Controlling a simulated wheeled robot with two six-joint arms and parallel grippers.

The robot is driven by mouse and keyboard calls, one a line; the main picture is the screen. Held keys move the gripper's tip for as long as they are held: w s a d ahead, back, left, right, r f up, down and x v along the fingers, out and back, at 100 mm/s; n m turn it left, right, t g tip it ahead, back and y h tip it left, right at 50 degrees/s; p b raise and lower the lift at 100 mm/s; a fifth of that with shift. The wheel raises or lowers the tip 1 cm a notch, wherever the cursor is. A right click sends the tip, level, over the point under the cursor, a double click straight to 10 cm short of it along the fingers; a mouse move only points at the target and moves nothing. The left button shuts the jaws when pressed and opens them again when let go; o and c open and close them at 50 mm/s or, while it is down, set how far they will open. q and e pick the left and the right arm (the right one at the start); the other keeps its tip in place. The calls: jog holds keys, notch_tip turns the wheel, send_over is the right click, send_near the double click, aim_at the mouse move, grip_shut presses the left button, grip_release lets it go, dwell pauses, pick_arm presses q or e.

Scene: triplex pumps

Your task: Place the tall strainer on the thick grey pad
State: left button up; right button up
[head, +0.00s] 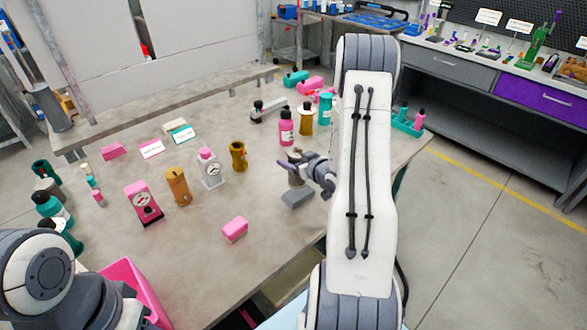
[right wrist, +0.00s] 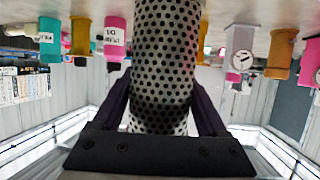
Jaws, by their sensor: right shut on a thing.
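The tall strainer is a grey cylinder full of round holes (right wrist: 165,50), filling the middle of the right wrist view between my fingers. In the head view my right gripper (head: 303,168) is shut on it, and the strainer (head: 294,179) is small and partly hidden by the fingers. A thick grey pad (head: 297,199) lies on the table just below the strainer in the picture. I cannot tell whether the strainer touches the pad or hovers behind it. My left arm shows at the lower left, but its gripper is out of view.
A pink block (head: 235,229) lies to the left on the table (head: 215,270). A gold cylinder (head: 238,155), a white gauge piece (head: 210,170) and a pink bottle (head: 286,128) stand behind and left. My right arm hides part of the table's right side.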

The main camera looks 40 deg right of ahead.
notch_tip(320, 180, down, 4)
jog(key=shift+r+p, duration=0.1)
jog(key=shift+p, duration=0.2)
jog(key=shift+f, duration=0.2)
jog(key=shift+f+b, duration=0.15)
jog(key=shift+b, duration=0.15)
jog(key=o, duration=1.3)
jog(key=shift+o, duration=0.2)
